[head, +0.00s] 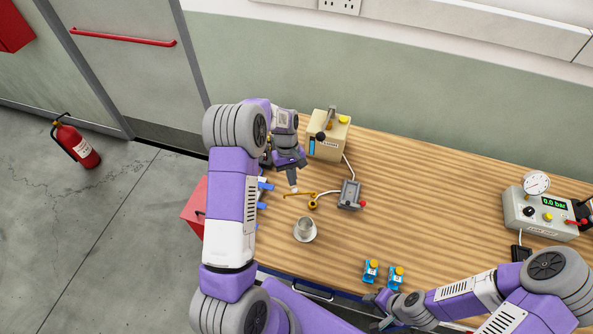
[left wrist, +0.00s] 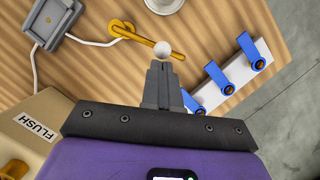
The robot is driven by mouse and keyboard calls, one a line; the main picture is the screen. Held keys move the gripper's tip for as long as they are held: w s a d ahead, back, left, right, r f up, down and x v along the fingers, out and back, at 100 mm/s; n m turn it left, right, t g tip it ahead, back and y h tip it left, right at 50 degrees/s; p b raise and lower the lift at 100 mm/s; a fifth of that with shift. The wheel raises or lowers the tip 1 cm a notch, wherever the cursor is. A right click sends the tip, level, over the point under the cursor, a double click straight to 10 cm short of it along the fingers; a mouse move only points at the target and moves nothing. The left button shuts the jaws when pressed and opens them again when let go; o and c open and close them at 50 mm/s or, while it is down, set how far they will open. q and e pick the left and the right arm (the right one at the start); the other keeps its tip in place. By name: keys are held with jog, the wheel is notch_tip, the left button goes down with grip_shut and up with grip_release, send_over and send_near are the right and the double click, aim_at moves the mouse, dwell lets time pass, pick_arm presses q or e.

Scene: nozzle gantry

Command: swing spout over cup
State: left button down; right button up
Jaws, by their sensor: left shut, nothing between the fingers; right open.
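The spout (head: 298,195) is a thin orange-brass bar running left from a round pivot near a grey box; it also shows in the left wrist view (left wrist: 136,36). The metal cup (head: 305,227) stands below the spout in the head view, and its edge shows in the left wrist view (left wrist: 165,4). My left gripper (head: 293,186) is shut and empty, its fingertips beside the spout in the left wrist view (left wrist: 162,66). A pale ball (left wrist: 162,49) shows at the fingertips; I cannot tell whether they touch it. My right gripper (head: 384,303) is open at the table's front edge.
A beige box (head: 328,136) with a lever, labelled FLUSH, stands behind the spout. The grey box (head: 350,195) is right of it. Blue levers (left wrist: 217,77) lie left of the spout. Two blue fittings (head: 371,270) are near the right gripper. A gauge box (head: 540,215) stands right; mid-table is clear.

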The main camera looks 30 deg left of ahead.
pick_arm(q)
jog(key=s+d+n+t+p, duration=0.1)
jog(key=s+d+n+t, duration=0.2)
jog(key=n, duration=1)
jog(key=shift+s+d+n+t, duration=0.3)
jog(key=shift+s+d+t, duration=0.1)
jog(key=shift+s+d, duration=1.15)
jog(key=shift+w+d+p, duration=0.2)
jog(key=shift+d+p, duration=0.05)
jog(key=shift+p, duration=0.05)
jog(key=shift+a, duration=0.1)
jog(key=s+a+r+p, duration=0.2)
jog(key=a+r, duration=0.4)
jog(key=r, duration=0.4)
jog(key=shift+s+r+p, duration=0.2)
jog(key=shift+s+p, duration=0.2)
jog(key=shift+s, duration=0.05)
